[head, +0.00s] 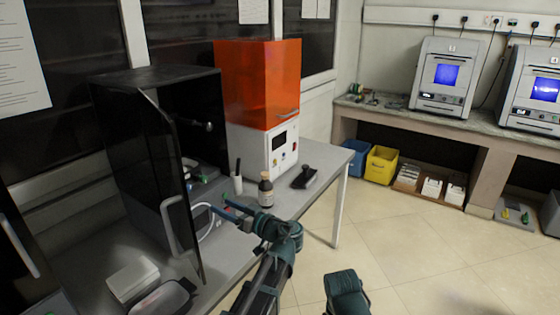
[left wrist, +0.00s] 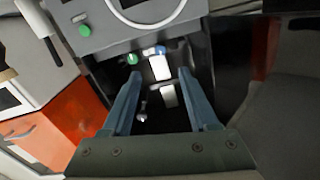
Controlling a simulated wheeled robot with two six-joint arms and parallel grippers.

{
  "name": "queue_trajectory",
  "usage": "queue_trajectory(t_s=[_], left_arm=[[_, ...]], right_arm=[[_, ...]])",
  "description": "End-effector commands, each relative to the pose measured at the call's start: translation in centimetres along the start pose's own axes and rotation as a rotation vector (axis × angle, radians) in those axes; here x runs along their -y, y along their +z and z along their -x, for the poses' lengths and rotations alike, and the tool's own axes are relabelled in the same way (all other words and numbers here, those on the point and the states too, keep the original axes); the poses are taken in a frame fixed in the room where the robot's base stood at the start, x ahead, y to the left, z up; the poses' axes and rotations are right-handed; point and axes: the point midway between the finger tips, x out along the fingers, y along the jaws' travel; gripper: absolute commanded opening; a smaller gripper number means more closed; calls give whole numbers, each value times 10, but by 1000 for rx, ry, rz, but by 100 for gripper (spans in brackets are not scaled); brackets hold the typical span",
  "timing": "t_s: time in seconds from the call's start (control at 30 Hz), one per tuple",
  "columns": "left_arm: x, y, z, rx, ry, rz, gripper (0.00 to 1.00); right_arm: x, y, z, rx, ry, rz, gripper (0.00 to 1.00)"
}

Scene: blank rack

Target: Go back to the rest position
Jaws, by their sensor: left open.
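My left gripper (head: 224,207) is open, with its two blue fingers pointing left towards the open black cabinet (head: 130,150). In the left wrist view the fingers of the gripper (left wrist: 159,78) stand apart. A dark recess of a machine with white and green parts shows between and beyond them, and I see nothing held. A dark teal part of my arm shows at the bottom middle of the head view. My right gripper cannot be made out.
The cabinet's door stands open close to the gripper. A brown bottle (head: 266,190), a white cup (head: 237,185) and a black scoop-like item (head: 304,178) stand on the grey table (head: 325,165). An orange-topped machine (head: 257,85) is behind. The tiled floor (head: 420,245) at right is clear.

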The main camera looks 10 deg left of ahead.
Motion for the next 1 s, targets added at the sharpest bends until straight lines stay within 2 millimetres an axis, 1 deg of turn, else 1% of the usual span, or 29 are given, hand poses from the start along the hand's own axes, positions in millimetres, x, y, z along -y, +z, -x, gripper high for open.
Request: queue_trajectory(t_s=[0.07, 0.17, 0.27, 0.3, 0.37, 0.4, 0.47, 0.5, 0.53, 0.57, 0.6, 0.7, 0.8, 0.9, 1.0], left_arm=[[4, 3, 4, 38, 7, -27, 60], [11, 19, 19, 163, 35, -119, 60], [21, 46, 47, 354, 112, -276, 60], [25, 58, 62, 436, 157, -347, 60], [31, 75, 86, 553, 239, -457, 60], [35, 86, 105, 627, 304, -529, 60], [42, 99, 134, 730, 412, -637, 60], [46, 106, 154, 792, 490, -707, 60], [50, 111, 169, 834, 551, -755, 60], [54, 115, 184, 872, 612, -801, 60], [58, 119, 203, 916, 694, -857, 60], [70, 125, 244, 997, 880, -970, 60], [79, 126, 274, 1043, 1025, -1043, 60], [84, 127, 291, 1064, 1114, -1083, 60], [85, 128, 298, 1072, 1151, -1099, 60]], right_arm=[[-1, 0, 6, 0, 0, 0, 50], [-2, 1, 20, 0, 0, 0, 50], [-4, 2, 38, 0, 0, 0, 50], [-4, 3, 46, 0, 0, 0, 50], [-5, 3, 56, 0, 0, 0, 50], [-6, 4, 63, 0, 0, 0, 50], [-7, 4, 73, 0, 0, -1, 50], [-8, 5, 79, 0, 0, -1, 50], [-8, 5, 83, 0, 0, -1, 50], [-8, 5, 87, 0, 0, -1, 50], [-9, 5, 92, 0, 0, -1, 50], [-10, 6, 102, 0, 0, -1, 50], [-10, 6, 108, 0, 0, -1, 50], [-10, 6, 110, 0, 0, -1, 50], [-11, 6, 110, 0, 0, -1, 50]])
